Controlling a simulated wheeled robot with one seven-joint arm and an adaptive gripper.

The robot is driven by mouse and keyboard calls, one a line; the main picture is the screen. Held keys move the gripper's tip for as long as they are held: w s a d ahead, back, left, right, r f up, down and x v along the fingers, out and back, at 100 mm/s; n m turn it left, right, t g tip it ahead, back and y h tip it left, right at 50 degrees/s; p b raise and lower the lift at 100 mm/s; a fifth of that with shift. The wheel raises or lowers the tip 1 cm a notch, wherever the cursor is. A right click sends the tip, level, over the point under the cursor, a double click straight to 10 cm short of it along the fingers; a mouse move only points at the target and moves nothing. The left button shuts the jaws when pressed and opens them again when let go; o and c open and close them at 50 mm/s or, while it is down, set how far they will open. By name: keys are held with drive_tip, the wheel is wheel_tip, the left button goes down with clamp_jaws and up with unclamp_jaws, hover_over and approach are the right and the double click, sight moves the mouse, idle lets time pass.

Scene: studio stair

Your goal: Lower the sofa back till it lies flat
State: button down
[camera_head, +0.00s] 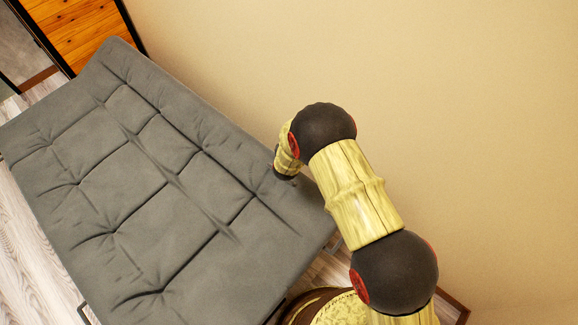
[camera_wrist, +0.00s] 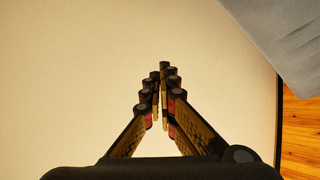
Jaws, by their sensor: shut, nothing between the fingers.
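The grey tufted sofa (camera_head: 110,190) fills the left of the head view. Its back (camera_head: 185,115) is the narrower strip on the wall side, beyond a long seam. It looks low, but I cannot tell whether it lies fully flat or is still tilted. My gripper (camera_wrist: 163,72) is shut and empty in the wrist view, with its fingertips together in front of the plain wall. A grey piece of the sofa (camera_wrist: 290,35) shows at the top right there, apart from the fingers. In the head view my arm hides the gripper.
A beige wall (camera_head: 430,90) runs along the sofa's back side. An orange wooden panel (camera_head: 75,30) with dark edges stands at the upper left. Pale wood floor (camera_head: 30,245) shows at the lower left. Orange wood (camera_wrist: 302,130) also shows at the wrist view's right edge.

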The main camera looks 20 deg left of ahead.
drive_tip(key=s+d+n+g+y, duration=0.1)
drive_tip(key=s+d+n+g, duration=0.1)
drive_tip(key=s+n, duration=0.1)
drive_tip(key=s+d+f+n+g+y, duration=0.1)
drive_tip(key=s+d+n+g+y, duration=0.1)
drive_tip(key=s+n, duration=0.1)
drive_tip(key=s+d+n+g+y, duration=0.1)
drive_tip(key=s+d+n+g, duration=0.1)
drive_tip(key=s+d+n, duration=0.1)
drive_tip(key=shift+s+f+n+y+b, duration=0.15)
drive_tip(key=shift+s+n+y+b, duration=0.15)
drive_tip(key=shift+s+n+y, duration=0.15)
drive_tip(key=b+x, duration=0.4)
drive_tip(key=x, duration=0.5)
drive_tip(key=shift+a+f, duration=0.15)
drive_tip(key=shift+f, duration=0.2)
drive_tip(key=f+b, duration=0.1)
drive_tip(key=f, duration=0.1)
drive_tip(key=w+f, duration=0.1)
drive_tip(key=f, duration=0.1)
drive_tip(key=shift+b, duration=0.4)
